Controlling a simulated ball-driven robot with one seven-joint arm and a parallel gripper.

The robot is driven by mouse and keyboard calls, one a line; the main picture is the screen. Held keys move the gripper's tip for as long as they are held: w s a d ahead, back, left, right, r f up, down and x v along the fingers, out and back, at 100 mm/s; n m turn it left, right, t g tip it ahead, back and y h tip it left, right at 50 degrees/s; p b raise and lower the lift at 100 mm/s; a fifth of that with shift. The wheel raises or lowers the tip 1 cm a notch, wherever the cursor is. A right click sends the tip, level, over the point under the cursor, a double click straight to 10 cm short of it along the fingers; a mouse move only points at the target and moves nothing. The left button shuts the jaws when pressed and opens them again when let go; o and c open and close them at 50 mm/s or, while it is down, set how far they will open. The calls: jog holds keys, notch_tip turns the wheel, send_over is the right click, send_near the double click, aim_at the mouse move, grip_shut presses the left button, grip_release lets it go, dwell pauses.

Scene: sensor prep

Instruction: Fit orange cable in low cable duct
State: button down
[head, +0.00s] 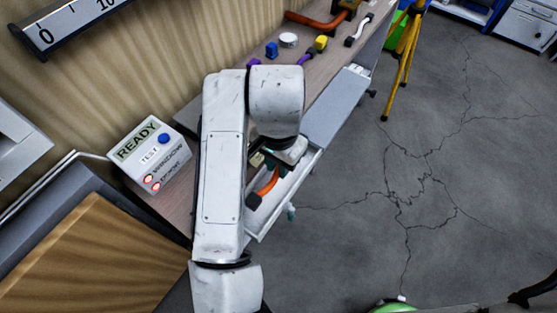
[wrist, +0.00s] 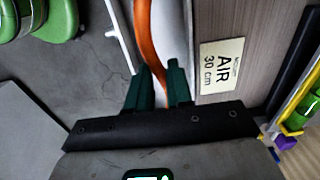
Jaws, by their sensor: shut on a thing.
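An orange cable (head: 268,183) with a dark end (head: 253,202) shows below my gripper (head: 285,155) in the head view. In the wrist view the cable (wrist: 147,42) runs between the green fingertips of my gripper (wrist: 158,82), which is shut on it. A pale open channel (head: 301,170), apparently the low cable duct, lies along the table's right edge under the cable. Its white wall (wrist: 178,40) shows beside the cable in the wrist view. I cannot tell whether the cable rests inside it or just above. My arm hides part of both.
An "AIR 30 cm" label (wrist: 221,65) is beside the channel. A READY box (head: 150,153) stands left of my arm. Another orange piece (head: 315,22), a blue block (head: 271,50) and a white disc (head: 288,40) are at the far end. A yellow tripod (head: 405,45) stands on open floor.

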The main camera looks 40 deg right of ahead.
aim_at(279, 184)
jog(key=shift+f+b, duration=1.7)
jog(key=shift+f, duration=0.8)
jog(key=shift+f+b, duration=0.5)
jog(key=shift+f, duration=0.05)
jog(key=c, duration=0.7)
grip_release()
jog(key=shift+o, duration=0.2)
jog(key=shift+r+p, duration=0.4)
jog(key=shift+r, duration=0.1)
jog(key=shift+o, duration=0.9)
jog(key=shift+r, duration=0.25)
jog(key=shift+r+p, duration=2.45)
jog(key=shift+r, duration=0.35)
